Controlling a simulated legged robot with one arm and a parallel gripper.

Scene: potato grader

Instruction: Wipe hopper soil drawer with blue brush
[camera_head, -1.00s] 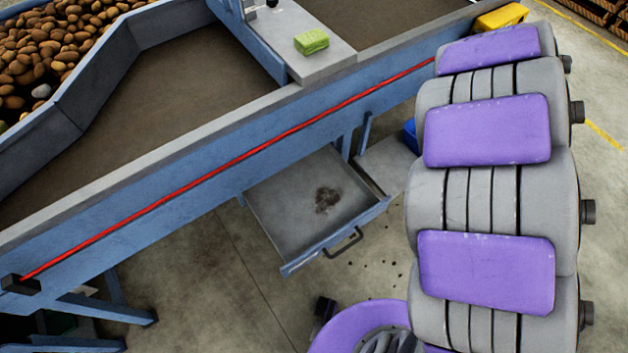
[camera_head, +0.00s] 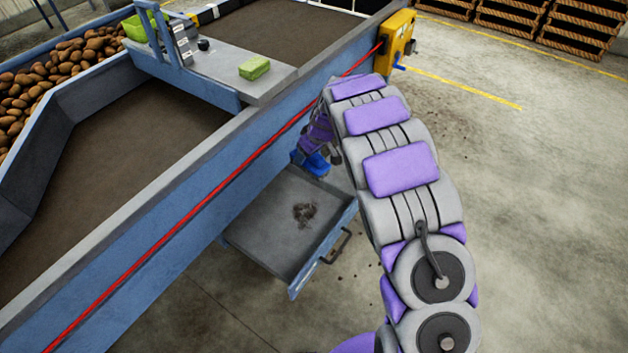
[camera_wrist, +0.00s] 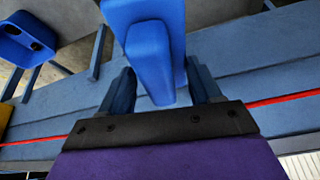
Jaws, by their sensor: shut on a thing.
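The hopper soil drawer (camera_head: 265,240) is pulled out below the blue side beam in the head view, with a dark patch of soil (camera_head: 305,214) on its grey floor. My gripper (camera_head: 308,153) is near the drawer's far end, beside the beam, partly hidden by my arm. It is shut on the blue brush (camera_head: 317,164). In the wrist view my gripper (camera_wrist: 160,88) has its dark fingers on either side of the brush's blue body (camera_wrist: 150,62). The bristles are not visible, and I cannot tell whether the brush touches the drawer.
The blue beam with a red cord (camera_head: 185,220) runs along the drawer's back. A green sponge (camera_head: 254,68) lies on the grey shelf above. A yellow box (camera_head: 397,38) is on the beam's far end. A blue holder with two holes (camera_wrist: 27,42) shows in the wrist view.

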